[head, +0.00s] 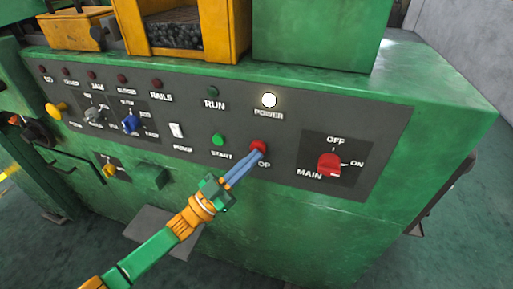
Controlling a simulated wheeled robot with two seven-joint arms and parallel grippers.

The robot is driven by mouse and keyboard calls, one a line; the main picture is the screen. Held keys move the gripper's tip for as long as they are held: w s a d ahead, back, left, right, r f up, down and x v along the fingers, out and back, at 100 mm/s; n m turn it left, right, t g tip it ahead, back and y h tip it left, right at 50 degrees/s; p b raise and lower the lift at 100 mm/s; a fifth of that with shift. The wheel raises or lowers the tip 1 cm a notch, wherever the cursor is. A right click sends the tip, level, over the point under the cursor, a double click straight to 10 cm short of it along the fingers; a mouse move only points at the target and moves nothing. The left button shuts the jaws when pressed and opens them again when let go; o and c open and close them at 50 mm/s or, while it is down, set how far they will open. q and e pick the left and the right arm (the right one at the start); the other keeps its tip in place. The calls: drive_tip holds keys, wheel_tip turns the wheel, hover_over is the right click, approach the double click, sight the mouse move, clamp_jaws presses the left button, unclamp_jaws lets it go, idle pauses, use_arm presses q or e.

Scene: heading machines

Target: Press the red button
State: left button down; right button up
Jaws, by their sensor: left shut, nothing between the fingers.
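The red button (259,146) sits on the dark grey control panel of the green machine, right of the green START button (218,139). Its label below is partly hidden by my gripper, with "OP" showing. My left gripper (256,155) comes in from the lower left, shut and empty. Its blue fingertips are at the lower edge of the red button in the picture. I cannot tell whether they touch it or whether it is pushed in. My right gripper is not in view.
A red MAIN switch (329,164) is to the right. A lit white POWER lamp (269,100) is above the button. Blue (131,123) and grey (94,115) knobs and a white PUMP switch (176,130) are left. A yellow-framed bin (187,54) stands above the panel.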

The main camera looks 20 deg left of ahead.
use_arm(q)
drive_tip(key=shift+s, duration=0.1)
drive_tip(key=s+p, duration=0.3)
drive_tip(key=s, duration=0.3)
drive_tip(key=shift+p, duration=0.3)
drive_tip(key=shift+a, duration=0.15)
